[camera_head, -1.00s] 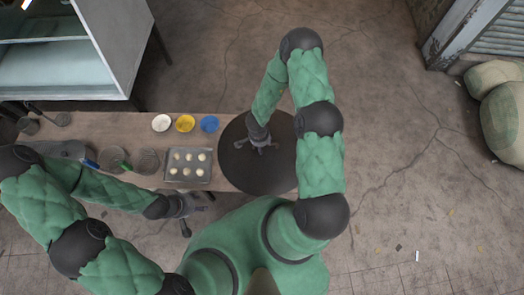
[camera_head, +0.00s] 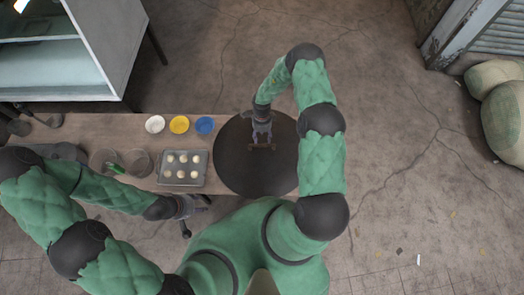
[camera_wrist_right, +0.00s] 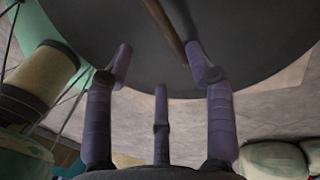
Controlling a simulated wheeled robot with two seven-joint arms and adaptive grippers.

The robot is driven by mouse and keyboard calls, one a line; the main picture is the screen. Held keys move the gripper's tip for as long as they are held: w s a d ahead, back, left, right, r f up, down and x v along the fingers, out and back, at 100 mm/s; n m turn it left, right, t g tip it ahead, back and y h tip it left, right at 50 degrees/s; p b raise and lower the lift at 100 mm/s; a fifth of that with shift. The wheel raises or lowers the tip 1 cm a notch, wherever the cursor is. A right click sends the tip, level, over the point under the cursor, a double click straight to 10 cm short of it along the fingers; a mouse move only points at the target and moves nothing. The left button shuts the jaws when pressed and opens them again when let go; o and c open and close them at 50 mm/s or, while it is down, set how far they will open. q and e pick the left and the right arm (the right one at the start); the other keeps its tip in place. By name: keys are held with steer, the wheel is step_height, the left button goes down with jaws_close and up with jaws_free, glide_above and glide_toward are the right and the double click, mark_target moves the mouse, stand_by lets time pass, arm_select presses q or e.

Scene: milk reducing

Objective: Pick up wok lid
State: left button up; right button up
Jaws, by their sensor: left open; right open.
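The wok lid (camera_head: 232,165) is a large dark round disc at the right end of the table. It has a brown bar handle (camera_head: 262,147) across its middle. My right gripper (camera_head: 262,136) is open over the lid, close to the handle. In the right wrist view the lid (camera_wrist_right: 110,35) fills the top, and the brown handle (camera_wrist_right: 166,28) lies ahead, between the spread fingers (camera_wrist_right: 160,70). I cannot tell whether the fingers touch it. My left gripper (camera_head: 192,208) is open and empty at the table's front edge, left of the lid.
A grey tray with pale round pieces (camera_head: 182,181) lies just left of the lid. White (camera_head: 155,124), yellow (camera_head: 179,124) and blue (camera_head: 205,125) bowls stand behind it. Round containers (camera_head: 138,162) stand further left. The floor right of the lid is clear.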

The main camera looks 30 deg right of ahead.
mark_target(262, 145)
steer(key=f, duration=0.1)
steer(key=f+b, duration=0.1)
steer(key=f, duration=0.2)
steer(key=shift+s+a, duration=0.2)
steer(key=shift+s, duration=0.1)
steer(key=shift+s+a+f+b, duration=0.1)
steer(key=shift+f+b, duration=1.65)
steer(key=shift+f, duration=0.85)
steer(key=shift+r, duration=0.1)
jaws_close()
